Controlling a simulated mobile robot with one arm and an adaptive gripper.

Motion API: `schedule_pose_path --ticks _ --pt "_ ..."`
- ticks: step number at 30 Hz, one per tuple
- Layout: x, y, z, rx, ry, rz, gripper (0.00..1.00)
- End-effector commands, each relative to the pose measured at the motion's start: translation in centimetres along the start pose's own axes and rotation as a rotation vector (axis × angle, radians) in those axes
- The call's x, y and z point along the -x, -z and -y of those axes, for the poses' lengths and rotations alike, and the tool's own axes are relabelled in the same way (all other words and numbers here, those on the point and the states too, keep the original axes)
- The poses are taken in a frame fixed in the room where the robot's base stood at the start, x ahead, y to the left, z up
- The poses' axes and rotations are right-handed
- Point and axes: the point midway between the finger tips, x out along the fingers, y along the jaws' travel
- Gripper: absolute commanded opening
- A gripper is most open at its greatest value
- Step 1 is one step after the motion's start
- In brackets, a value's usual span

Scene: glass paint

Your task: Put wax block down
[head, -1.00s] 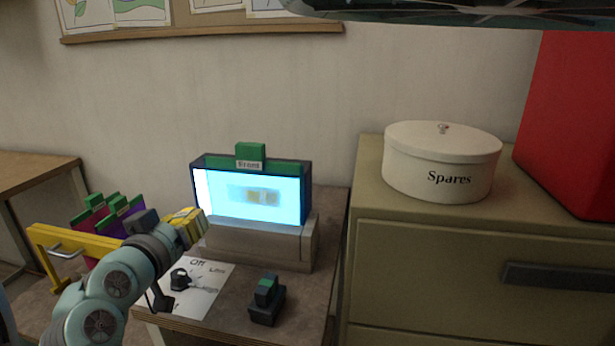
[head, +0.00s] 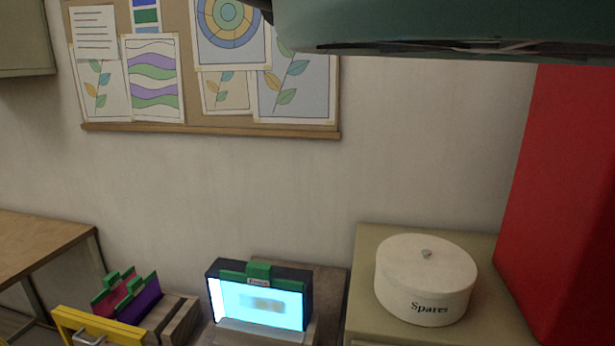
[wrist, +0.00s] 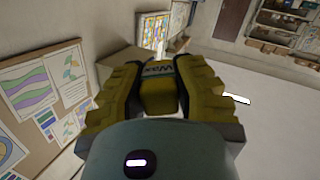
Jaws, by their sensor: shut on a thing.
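In the wrist view, my gripper (wrist: 158,74) has its two thick yellow fingers closed on the wax block (wrist: 158,98). The block is yellow with a dark band bearing pale lettering, and it sits between the fingers, held up in the air. The fingers cover its sides. Neither the gripper's fingers nor the block shows in the head view now. A teal part of my own arm crosses the top of the head view.
A lit panel (head: 262,305) with a green tab stands low at centre. Green-edged coloured sheets (head: 143,300) and a yellow frame (head: 75,322) are at its left. A white "Spares" tin (head: 425,285) stands on a cabinet beside a tall red object (head: 560,215). A pinboard (head: 330,100) hangs behind.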

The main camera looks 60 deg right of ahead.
Motion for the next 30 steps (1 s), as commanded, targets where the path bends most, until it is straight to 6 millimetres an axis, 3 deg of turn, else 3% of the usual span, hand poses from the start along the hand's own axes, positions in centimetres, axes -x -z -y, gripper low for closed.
schedule_pose_path --ticks 1,8,30 --pt "0.3 1.3 -0.4 0.0 -0.001 0.001 0.0" --pt "1.4 4.8 -1.6 -0.001 -0.007 0.002 0.0" --pt "6.9 20.7 -6.2 -0.003 -0.011 0.001 0.0"
